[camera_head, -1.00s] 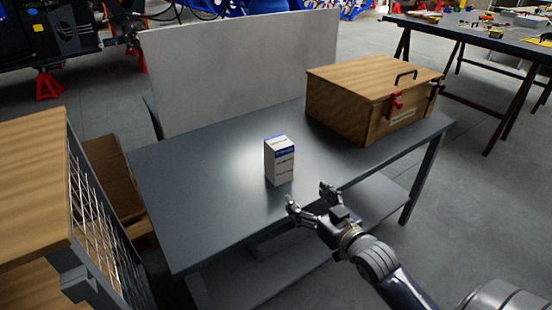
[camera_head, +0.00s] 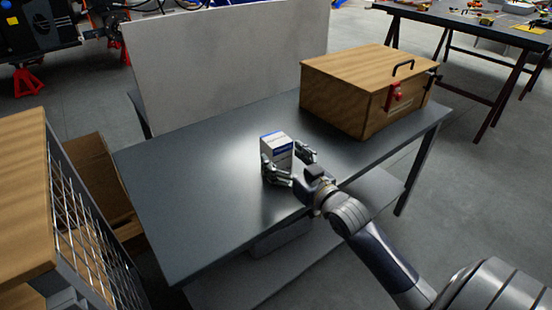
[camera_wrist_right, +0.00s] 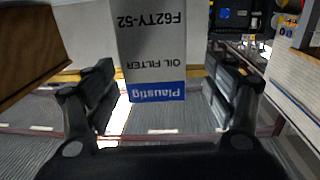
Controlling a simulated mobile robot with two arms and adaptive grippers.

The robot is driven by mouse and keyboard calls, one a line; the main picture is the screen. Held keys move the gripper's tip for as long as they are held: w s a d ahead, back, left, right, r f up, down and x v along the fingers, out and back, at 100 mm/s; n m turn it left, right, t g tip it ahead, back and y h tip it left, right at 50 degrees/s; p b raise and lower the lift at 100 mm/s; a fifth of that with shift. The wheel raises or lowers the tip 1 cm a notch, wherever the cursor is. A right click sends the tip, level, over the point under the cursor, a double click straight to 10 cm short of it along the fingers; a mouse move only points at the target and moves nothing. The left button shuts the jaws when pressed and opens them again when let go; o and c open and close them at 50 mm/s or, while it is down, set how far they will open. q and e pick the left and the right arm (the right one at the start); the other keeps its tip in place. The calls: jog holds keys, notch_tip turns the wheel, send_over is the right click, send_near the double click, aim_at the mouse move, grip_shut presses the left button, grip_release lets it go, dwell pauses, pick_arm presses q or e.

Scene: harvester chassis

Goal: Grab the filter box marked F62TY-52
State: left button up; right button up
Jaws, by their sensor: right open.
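The filter box (camera_head: 276,145), white with a blue band, stands upright on the grey table. In the right wrist view the box (camera_wrist_right: 150,45) appears upside down and reads F62TY-52, OIL FILTER and Plaustig. My right gripper (camera_head: 290,165) is open at the box, with one finger on each side of it. In the wrist view the fingers (camera_wrist_right: 160,95) show gaps to both sides of the box, so they do not grip it. The fingers and hand hide the lower part of the box in the head view. My left gripper is not in view.
A wooden case (camera_head: 362,90) with a black handle and red latch stands at the table's back right. A pale upright panel (camera_head: 220,70) runs behind the table (camera_head: 200,210). A wooden-topped mesh cage (camera_head: 25,190) is at the left. The table's left part is clear.

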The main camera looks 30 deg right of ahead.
jog(key=w, duration=0.3)
jog(key=shift+w+d+f+b, duration=0.1)
jog(key=shift+w+d+b, duration=0.2)
jog(key=shift+w, duration=0.55)
jog(key=c, duration=1.5)
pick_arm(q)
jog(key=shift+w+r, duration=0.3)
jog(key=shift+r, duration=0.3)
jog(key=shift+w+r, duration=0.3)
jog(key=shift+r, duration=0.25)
